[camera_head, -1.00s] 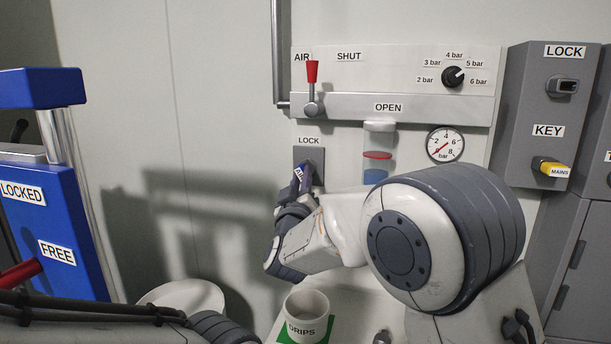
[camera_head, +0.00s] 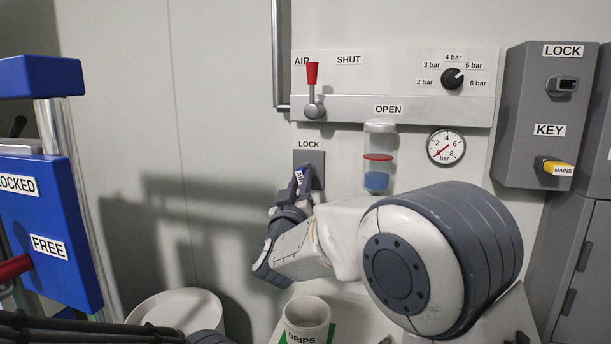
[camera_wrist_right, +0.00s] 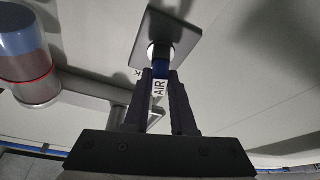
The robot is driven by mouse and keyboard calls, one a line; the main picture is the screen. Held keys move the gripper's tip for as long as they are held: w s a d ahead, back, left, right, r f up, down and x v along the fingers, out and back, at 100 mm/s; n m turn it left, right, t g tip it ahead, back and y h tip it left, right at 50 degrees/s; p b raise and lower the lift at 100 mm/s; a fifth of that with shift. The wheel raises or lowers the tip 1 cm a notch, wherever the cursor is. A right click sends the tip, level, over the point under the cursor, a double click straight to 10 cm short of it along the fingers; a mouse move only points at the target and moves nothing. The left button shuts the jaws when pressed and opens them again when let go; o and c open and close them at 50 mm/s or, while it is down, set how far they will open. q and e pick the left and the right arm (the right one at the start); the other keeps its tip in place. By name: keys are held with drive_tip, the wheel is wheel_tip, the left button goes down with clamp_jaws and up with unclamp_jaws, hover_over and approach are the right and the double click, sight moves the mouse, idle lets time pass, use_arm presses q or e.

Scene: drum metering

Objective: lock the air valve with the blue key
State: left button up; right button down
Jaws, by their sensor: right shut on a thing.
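The air valve lever (camera_head: 312,78) has a red handle and stands upright on the panel. Below it is a grey lock plate (camera_head: 316,158) under the LOCK label. My right gripper (camera_head: 299,190) is shut on the blue key (camera_head: 302,178), whose tag reads AIR. In the right wrist view the key (camera_wrist_right: 160,72) sits between the fingers (camera_wrist_right: 160,100). Its tip meets a light round spot on the lock plate (camera_wrist_right: 180,38); how deep it goes in is hidden. My left gripper is not in view.
A clear cylinder (camera_head: 379,142) and a pressure gauge (camera_head: 446,147) are right of the lock plate. A grey box (camera_head: 545,100) holds a yellow MAINS key (camera_head: 556,168). A DRIPS cup (camera_head: 306,315) stands below. A blue frame (camera_head: 50,220) is at left.

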drive_tip(key=shift+a+f+m+h+b, duration=0.1)
drive_tip(key=shift+m+h+b, duration=0.45)
drive_tip(key=shift+m, duration=0.5)
drive_tip(key=shift+a+f+m+h+b, duration=0.1)
drive_tip(key=shift+m+h+b, duration=0.25)
drive_tip(key=shift+m+b, duration=0.55)
drive_tip(key=shift+r+m+g+h, duration=0.1)
drive_tip(key=shift+m+g+h, duration=0.2)
drive_tip(key=shift+m+h, duration=0.5)
drive_tip(key=c, duration=0.7)
unclamp_jaws()
drive_tip(key=shift+o, duration=0.2)
